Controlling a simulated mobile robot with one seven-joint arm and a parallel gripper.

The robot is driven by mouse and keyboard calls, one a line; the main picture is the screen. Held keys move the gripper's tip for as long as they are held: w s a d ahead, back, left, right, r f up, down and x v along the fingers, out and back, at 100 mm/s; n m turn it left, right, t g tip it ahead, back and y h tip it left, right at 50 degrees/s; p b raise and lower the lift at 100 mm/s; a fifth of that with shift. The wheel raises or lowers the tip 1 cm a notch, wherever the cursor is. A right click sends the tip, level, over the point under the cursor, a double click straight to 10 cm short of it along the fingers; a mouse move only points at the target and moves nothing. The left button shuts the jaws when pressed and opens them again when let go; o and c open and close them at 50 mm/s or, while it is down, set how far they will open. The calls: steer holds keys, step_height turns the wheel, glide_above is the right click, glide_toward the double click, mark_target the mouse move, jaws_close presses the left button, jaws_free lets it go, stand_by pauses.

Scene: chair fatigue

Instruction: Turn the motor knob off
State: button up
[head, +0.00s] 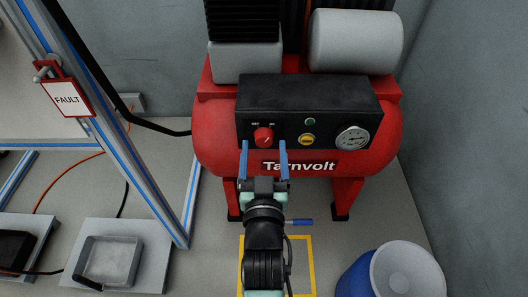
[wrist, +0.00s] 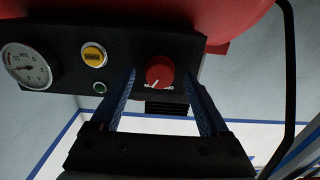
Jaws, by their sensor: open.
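The red motor knob (head: 263,138) is on the left part of the black control panel (head: 330,100) of a red Tarnvolt compressor. Small white labels stand above it, too small to read surely. In the wrist view, where the panel appears upside down, the knob (wrist: 160,71) has a white pointer mark slanting to the lower left, toward the labels' left end. My gripper (head: 264,145) is open and empty in front of the panel. Its blue fingers lie to either side of the knob in both views. I cannot tell whether they touch it.
A yellow button (head: 307,140), a green button (head: 310,122) and a pressure gauge (head: 352,139) sit right of the knob. A red FAULT tag (head: 66,96) hangs on the frame at left. A blue drum (head: 357,277) with a pale lid stands at lower right.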

steer(key=shift+w, duration=0.5)
jaws_close()
